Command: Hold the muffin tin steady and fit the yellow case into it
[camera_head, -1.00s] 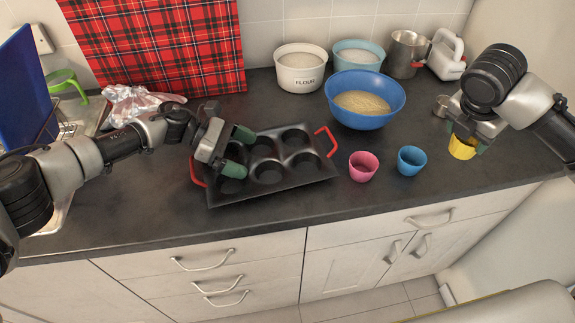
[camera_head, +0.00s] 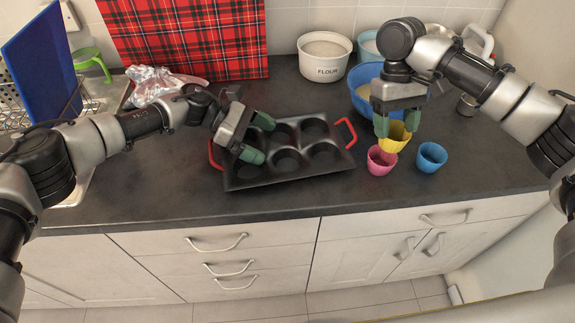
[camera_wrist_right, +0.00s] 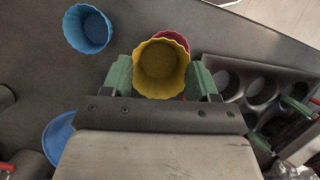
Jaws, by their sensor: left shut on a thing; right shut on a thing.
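The dark muffin tin (camera_head: 300,176) with red handles lies on the counter in the head view. My left gripper (camera_head: 259,139) is at its left end, its green fingers shut on the tin. My right gripper (camera_head: 396,122) is shut on the yellow case (camera_head: 397,138), to the right of the tin and above the counter. In the right wrist view the yellow case (camera_wrist_right: 160,68) sits between the green fingers, open side facing the camera. The tin (camera_wrist_right: 253,72) shows at the right there. Several cups of the tin look empty; those under my left gripper are partly hidden.
A pink case (camera_head: 381,160) stands just below the yellow one in the head view, with a blue case (camera_head: 431,157) beside it. A blue bowl (camera_head: 362,99) is behind my right gripper. A flour tub (camera_head: 324,57) stands at the back.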

